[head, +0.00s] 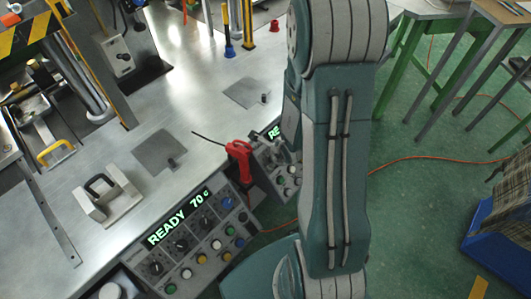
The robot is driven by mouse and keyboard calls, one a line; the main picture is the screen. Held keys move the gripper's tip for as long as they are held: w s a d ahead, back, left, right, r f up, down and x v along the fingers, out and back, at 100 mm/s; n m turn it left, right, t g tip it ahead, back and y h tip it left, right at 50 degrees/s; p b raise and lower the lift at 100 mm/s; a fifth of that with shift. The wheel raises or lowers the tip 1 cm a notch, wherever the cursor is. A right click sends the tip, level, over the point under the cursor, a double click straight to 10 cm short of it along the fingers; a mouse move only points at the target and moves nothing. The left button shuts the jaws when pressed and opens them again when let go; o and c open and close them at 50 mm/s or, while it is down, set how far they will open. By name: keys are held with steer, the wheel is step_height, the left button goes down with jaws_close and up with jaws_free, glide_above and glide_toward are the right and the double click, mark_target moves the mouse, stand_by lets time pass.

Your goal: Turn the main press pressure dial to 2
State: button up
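Two control panels stand along the bench's front edge. The nearer panel (190,240) has a green display reading "READY 70" with a small unit mark, a row of black dials (181,245) and several coloured buttons. The farther panel (286,182) shows only "RE" on its display; my arm hides the rest. Dial labels and settings are too small to read, and I cannot tell which panel is the main press's. My gripper (284,154) seems to show only in part, by the farther panel, behind my arm. Its fingers are not clear, and I cannot tell whether it touches a dial.
A red tool (241,160) with a black cable stands between the panels. The metal bench (125,155) carries a block with a black handle (106,199) and a yellow-handled mould (57,150). Green-legged tables stand upper right; a blue bin (500,235) is at right. An orange cable crosses the floor.

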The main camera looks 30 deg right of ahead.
steer(key=shift+w+d+m+g+y, duration=0.1)
steer(key=shift+m+g+y, duration=0.15)
steer(key=shift+m+y, duration=0.6)
steer(key=shift+d+m+g+y, duration=0.1)
steer(key=shift+m+g+y, duration=0.15)
steer(key=shift+m, duration=1.1)
